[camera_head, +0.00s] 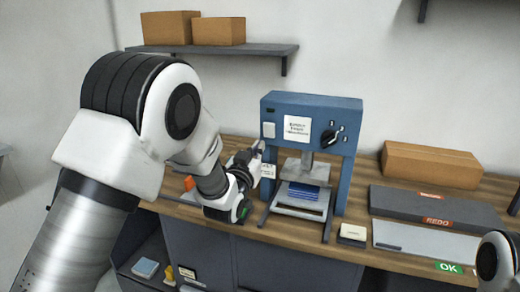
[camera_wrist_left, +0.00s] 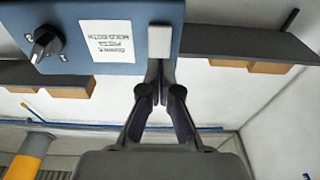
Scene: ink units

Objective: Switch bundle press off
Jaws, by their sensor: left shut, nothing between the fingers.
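The blue bundle press (camera_head: 350,108) stands on the wooden bench. It has a white label, a black knob (camera_head: 332,137) on the right of its front and a small white plate (camera_head: 268,130) on the left. My left gripper (camera_head: 258,150) is shut and empty, its fingertips just below the white plate. In the wrist view the fingertips (camera_wrist_left: 160,66) point at the edge of the white plate (camera_wrist_left: 161,41); I cannot tell whether they touch. The black knob (camera_wrist_left: 45,42) also shows there, apart from the fingers. My right gripper is out of view.
A blue stack (camera_head: 304,192) lies on the press bed. A small card block (camera_head: 352,233), a grey tray marked REDO (camera_head: 400,203) and a pale OK tray (camera_head: 405,240) are to the right. A cardboard box (camera_head: 430,163) is behind them. A shelf (camera_head: 225,49) holds boxes above.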

